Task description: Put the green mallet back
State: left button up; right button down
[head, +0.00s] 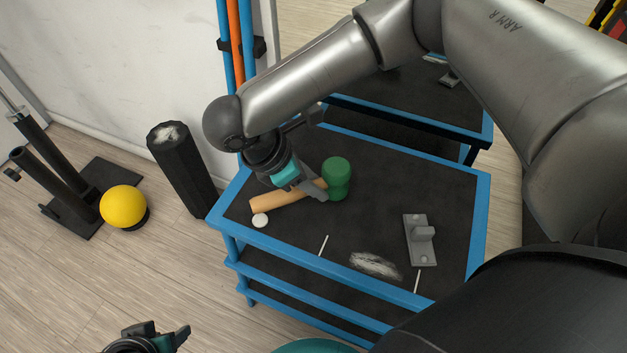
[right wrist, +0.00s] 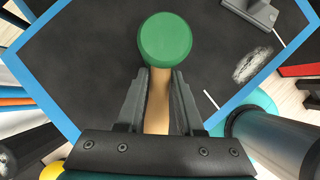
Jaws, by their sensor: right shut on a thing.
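The green mallet has a green head (head: 337,172) and a pale wooden handle (head: 270,201). It is at or just over the black top of a blue-framed cart (head: 480,215); I cannot tell whether it touches. My right gripper (head: 315,188) is shut on the handle close to the head. In the right wrist view the handle (right wrist: 158,105) runs between the two fingers, with the green head (right wrist: 165,40) beyond the tips. My left gripper (head: 160,338) is at the bottom left edge, partly cut off, away from the cart; its opening is unclear.
A grey bracket (head: 421,240) and a small white round thing (head: 260,220) are on the cart top. A black post (head: 180,165) stands left of the cart. A yellow ball (head: 123,206) is farther left, near a black stand. Blue and orange poles (head: 234,40) rise behind.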

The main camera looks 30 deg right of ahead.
jog(key=shift+f, duration=0.65)
jog(key=shift+c, duration=2.3)
grip_release()
jog(key=p+v, duration=0.3)
jog(key=v, duration=0.2)
jog(key=shift+a+r, duration=0.15)
jog(key=shift+r, duration=0.2)
jog(key=p+v, duration=0.3)
jog(key=v, duration=0.4)
jog(key=shift+a+r+p, duration=0.15)
jog(key=shift+r+p, duration=0.2)
jog(key=shift+p, duration=0.05)
pick_arm(q)
jog(key=s+a+f+g, duration=0.1)
jog(key=s+f, duration=0.1)
jog(key=f, duration=0.5)
jog(key=s+f+g, duration=0.1)
jog(key=s+f, duration=0.2)
jog(key=f, duration=0.4)
jog(key=shift+a+f+p, duration=0.3)
jog(key=shift+a, duration=0.05)
pick_arm(e)
jog(key=shift+v, duration=0.85)
pick_arm(q)
jog(key=shift+a, duration=0.1)
